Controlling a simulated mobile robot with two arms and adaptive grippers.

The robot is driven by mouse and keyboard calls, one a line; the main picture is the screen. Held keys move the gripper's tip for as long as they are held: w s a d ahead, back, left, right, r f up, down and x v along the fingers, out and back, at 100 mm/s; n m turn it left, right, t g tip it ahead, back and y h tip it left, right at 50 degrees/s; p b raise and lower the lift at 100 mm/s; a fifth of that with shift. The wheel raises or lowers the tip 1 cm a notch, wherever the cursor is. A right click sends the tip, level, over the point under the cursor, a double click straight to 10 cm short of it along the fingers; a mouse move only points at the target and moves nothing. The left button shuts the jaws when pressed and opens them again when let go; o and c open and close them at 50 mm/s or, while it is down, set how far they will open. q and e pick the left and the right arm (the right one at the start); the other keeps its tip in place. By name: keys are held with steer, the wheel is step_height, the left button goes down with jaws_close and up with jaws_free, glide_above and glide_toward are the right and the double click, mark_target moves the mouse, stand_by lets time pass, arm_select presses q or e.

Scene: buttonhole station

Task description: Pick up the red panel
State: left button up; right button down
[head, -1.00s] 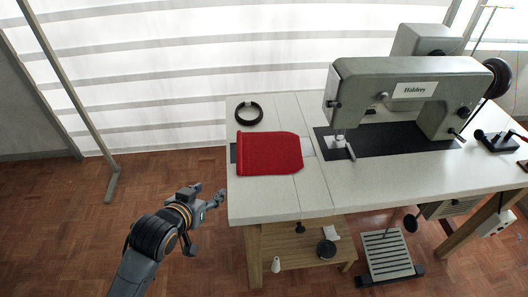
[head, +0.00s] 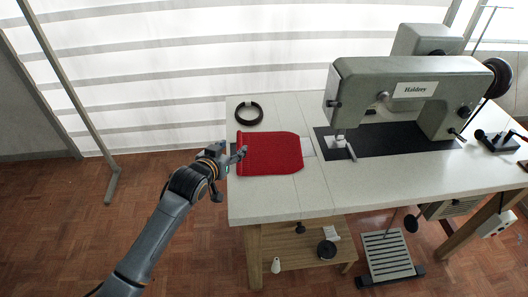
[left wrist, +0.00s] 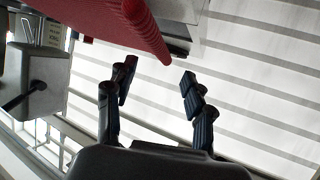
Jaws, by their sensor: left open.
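The red panel (head: 272,154) lies flat on the left part of the white table, with a raised or rolled left edge. My left gripper (head: 230,174) is open and empty at the table's left edge. One finger reaches close to the panel's left edge, and the other hangs lower, outside the table. In the left wrist view the open fingers (left wrist: 156,76) have nothing between them, and the red panel (left wrist: 105,20) shows at the upper left, apart from them. I cannot tell the exact gap. My right gripper is not in view.
A grey sewing machine (head: 410,88) stands on the right of the table (head: 270,206). A dark ring (head: 249,121) lies behind the panel. A lower shelf (head: 290,258) holds small items, with a pedal (head: 386,252) beside it.

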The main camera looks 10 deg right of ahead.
mark_target(239, 142)
arm_select(q)
steer(key=x, duration=0.4)
steer(key=shift+w+f, duration=0.1)
jaws_close()
